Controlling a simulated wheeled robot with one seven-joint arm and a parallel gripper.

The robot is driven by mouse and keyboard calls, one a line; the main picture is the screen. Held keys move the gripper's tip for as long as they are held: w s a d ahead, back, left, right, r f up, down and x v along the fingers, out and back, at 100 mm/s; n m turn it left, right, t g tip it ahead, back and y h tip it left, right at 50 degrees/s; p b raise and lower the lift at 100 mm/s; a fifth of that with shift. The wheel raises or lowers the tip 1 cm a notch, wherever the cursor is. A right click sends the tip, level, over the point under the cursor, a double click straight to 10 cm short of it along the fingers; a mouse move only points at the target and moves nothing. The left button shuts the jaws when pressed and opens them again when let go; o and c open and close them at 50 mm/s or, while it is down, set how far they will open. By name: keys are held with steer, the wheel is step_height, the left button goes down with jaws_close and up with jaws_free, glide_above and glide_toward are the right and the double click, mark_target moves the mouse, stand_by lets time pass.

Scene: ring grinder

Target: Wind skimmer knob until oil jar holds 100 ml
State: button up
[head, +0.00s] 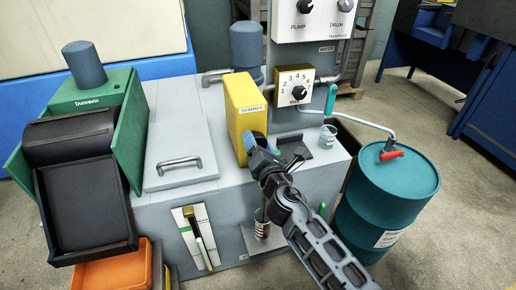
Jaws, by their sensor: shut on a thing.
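The yellow skimmer (246,101) stands on the grey tank top, with its label on the front face. My gripper (257,146) is at the lower front of the skimmer, shut where the knob sits. Blue shows at its fingertips, and I cannot tell how much of that is knob or fingers. The knob's turn position is hidden. The oil jar (328,137), a small clear vessel, stands at the right end of the tank top, right of my gripper. Its liquid level is too small to read.
A grey panel with a numbered dial (298,93) stands behind the skimmer. A teal drum (388,205) with a red-handled tap stands at the right. A lid with a handle (181,160) and a green machine (97,95) are at the left.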

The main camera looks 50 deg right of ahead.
steer(key=m+b, duration=0.1)
steer(key=m, duration=0.2)
steer(key=shift+f+m+b, duration=0.2)
steer(key=shift+m+b, duration=0.2)
steer(key=m+b, duration=0.2)
steer(key=m, duration=0.1)
steer(key=shift+d+f+m, duration=0.1)
steer(key=shift+m, duration=0.2)
steer(key=m+b, duration=0.3)
steer(key=m, duration=0.2)
steer(key=shift+s+m, duration=0.1)
steer(key=shift+m, duration=0.2)
steer(key=shift+d, duration=0.1)
steer(key=o, duration=1)
steer(key=shift+b+v, duration=0.8)
steer(key=shift+v, duration=3.1)
